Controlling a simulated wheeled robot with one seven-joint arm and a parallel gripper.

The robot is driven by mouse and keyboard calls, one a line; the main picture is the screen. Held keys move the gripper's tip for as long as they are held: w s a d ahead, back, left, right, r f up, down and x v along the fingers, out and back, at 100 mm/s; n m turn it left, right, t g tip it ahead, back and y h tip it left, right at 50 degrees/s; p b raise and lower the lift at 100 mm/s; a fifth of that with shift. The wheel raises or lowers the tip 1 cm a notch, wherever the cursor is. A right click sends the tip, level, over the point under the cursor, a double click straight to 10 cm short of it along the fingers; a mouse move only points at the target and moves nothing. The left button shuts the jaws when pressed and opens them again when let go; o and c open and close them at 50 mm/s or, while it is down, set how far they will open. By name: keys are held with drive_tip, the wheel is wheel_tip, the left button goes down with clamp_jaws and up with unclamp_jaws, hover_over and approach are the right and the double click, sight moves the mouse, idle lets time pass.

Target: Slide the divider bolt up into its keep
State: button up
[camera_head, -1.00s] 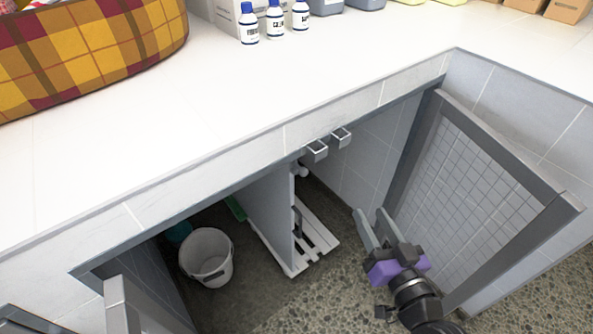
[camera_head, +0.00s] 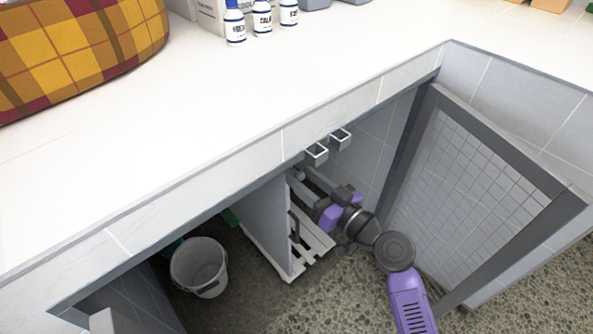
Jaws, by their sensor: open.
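The grey divider panel (camera_head: 265,222) stands upright under the counter, between two compartments. In the head view I see its right face at a steep angle, with a dark fitting (camera_head: 294,226) low down. The divider bolt's pale knob, near the panel's top, is now hidden or merged with my fingers. My gripper (camera_head: 303,180) is open, its grey fingers reaching left to the panel's upper right side. I cannot tell whether they straddle or touch the bolt. Two metal brackets, one at left (camera_head: 317,154) and one at right (camera_head: 340,139), hang at the counter's front edge above my gripper; which is the keep is unclear.
An open mesh door (camera_head: 455,185) stands right of my arm. A white slatted rack (camera_head: 312,250) lies below my gripper. A white bucket (camera_head: 199,268) is in the left compartment. Bottles (camera_head: 262,20) and a plaid bed (camera_head: 75,50) stand on the counter (camera_head: 190,120).

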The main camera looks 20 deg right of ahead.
drive_tip(key=shift+x, duration=1.5)
drive_tip(key=shift+c, duration=0.4)
clamp_jaws()
